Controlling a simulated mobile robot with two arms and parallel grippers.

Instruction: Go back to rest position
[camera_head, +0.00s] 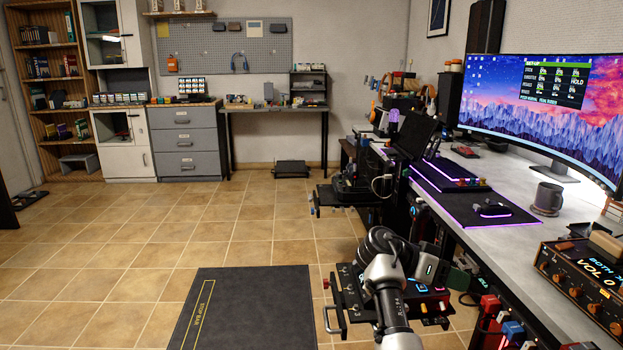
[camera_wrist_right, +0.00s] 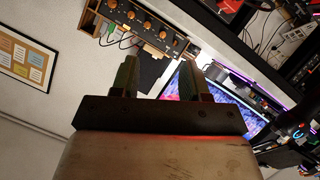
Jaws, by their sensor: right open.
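My right arm comes up from the bottom of the head view, and its right gripper (camera_head: 462,278) points to the right, beside the desk's front edge. In the right wrist view the two fingers of the right gripper (camera_wrist_right: 160,72) stand apart with nothing between them. My left gripper is not in view.
The desk (camera_head: 440,195) on the right carries a curved monitor (camera_head: 545,105), a dark mug (camera_head: 547,198) and an orange-knobbed panel (camera_head: 580,285). A control box (camera_head: 345,290) with switches is close to my right arm. A dark mat (camera_head: 240,305) lies on the open tiled floor.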

